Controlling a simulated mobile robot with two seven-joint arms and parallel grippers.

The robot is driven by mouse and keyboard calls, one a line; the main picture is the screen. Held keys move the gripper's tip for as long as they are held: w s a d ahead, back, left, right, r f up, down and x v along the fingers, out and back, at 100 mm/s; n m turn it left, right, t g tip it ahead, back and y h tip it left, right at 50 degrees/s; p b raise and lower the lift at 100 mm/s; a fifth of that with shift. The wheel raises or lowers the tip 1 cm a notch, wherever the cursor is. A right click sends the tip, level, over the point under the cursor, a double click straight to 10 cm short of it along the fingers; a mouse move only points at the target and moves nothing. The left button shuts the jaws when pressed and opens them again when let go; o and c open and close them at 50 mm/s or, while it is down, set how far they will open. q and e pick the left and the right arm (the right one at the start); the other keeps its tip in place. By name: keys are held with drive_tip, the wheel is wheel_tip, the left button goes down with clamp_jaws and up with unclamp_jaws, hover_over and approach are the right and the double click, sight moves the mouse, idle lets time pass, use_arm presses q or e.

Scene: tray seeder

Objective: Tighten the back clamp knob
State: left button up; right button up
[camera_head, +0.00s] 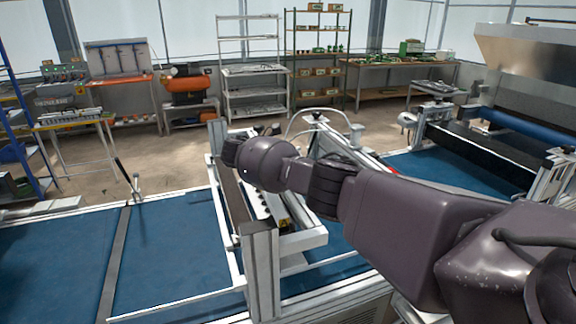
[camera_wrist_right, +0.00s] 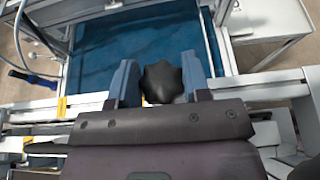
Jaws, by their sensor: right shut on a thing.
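In the right wrist view a black lobed clamp knob (camera_wrist_right: 162,83) sits between the two blue-grey fingers of my right gripper (camera_wrist_right: 158,82). The fingers are shut on the knob, one on each side. In the head view my right arm reaches in from the right across the aluminium seeder frame (camera_head: 262,265), with its hand at the far side of the frame. My arm hides the knob and the right fingertips there. My left gripper is not in either view.
Blue conveyor belt (camera_head: 60,265) runs under the frame, with clear belt to the left. A metal hopper with a blue roller (camera_head: 525,128) stands at the right. Shelves (camera_head: 252,75) and benches line the back wall, beyond open floor.

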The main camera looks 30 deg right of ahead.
idle(0.5)
drive_tip(key=o, duration=0.9)
drive_tip(key=b+v, duration=0.2)
drive_tip(key=v, duration=0.8)
drive_tip(key=shift+w+a+r, duration=0.1)
drive_tip(key=shift+a+r, duration=0.1)
drive_tip(key=shift+a, duration=0.1)
